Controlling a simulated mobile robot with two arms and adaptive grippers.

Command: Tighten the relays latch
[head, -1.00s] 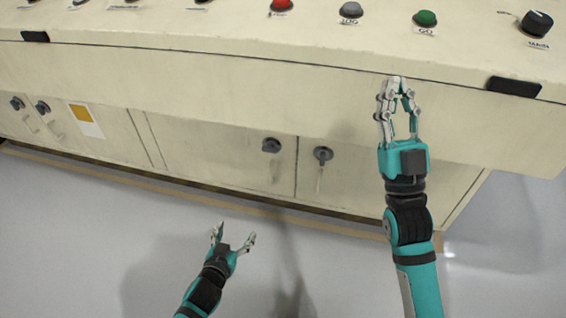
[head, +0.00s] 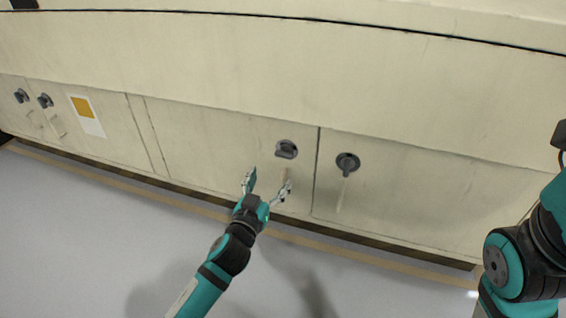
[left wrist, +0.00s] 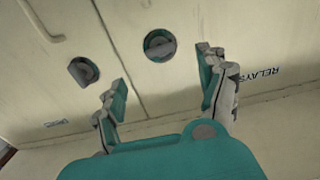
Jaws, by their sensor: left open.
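The cabinet's relays latch is a dark grey round knob (head: 286,149) at the top right of a cream door, just left of a door seam. It also shows in the left wrist view (left wrist: 159,45), on the same panel as the RELAYS label (left wrist: 262,72). My left gripper (head: 268,178) is open and empty, just below and left of this latch in the head view. In the left wrist view, the latch appears beyond the open fingers (left wrist: 160,70), apart from them. My right gripper is out of view; only its arm shows at the lower right.
A second similar latch (head: 347,162) sits just right of the seam. Two more latches (head: 45,101) and a yellow-and-white label (head: 86,114) are farther left. The console's front panel (head: 250,70) overhangs the doors. The grey floor (head: 70,240) in front is clear.

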